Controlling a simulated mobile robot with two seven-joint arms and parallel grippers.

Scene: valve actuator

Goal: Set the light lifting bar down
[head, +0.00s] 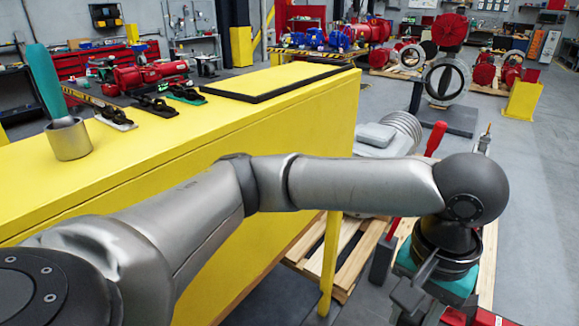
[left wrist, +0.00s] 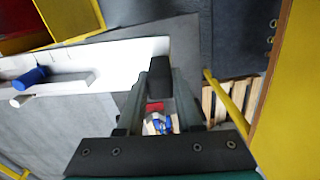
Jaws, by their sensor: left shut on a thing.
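My left gripper (head: 412,297) is at the lower right of the head view, beyond the yellow bench. In the left wrist view its fingers close together on a dark, block-like piece (left wrist: 161,78). This piece appears to be an end of the light lifting bar; the rest of the bar cannot be made out. Whether it touches anything below cannot be told. A slim bar with a red grip (head: 436,138) stands tilted behind my left forearm, which hides its middle. My right gripper is in neither view.
The yellow bench (head: 270,150) fills the left and carries a metal cup (head: 68,140) with a teal-handled tool and several dark clamps. A wooden pallet (head: 345,262) and a yellow post (head: 331,262) stand beside my arm. Grey floor (head: 535,200) is open at the right.

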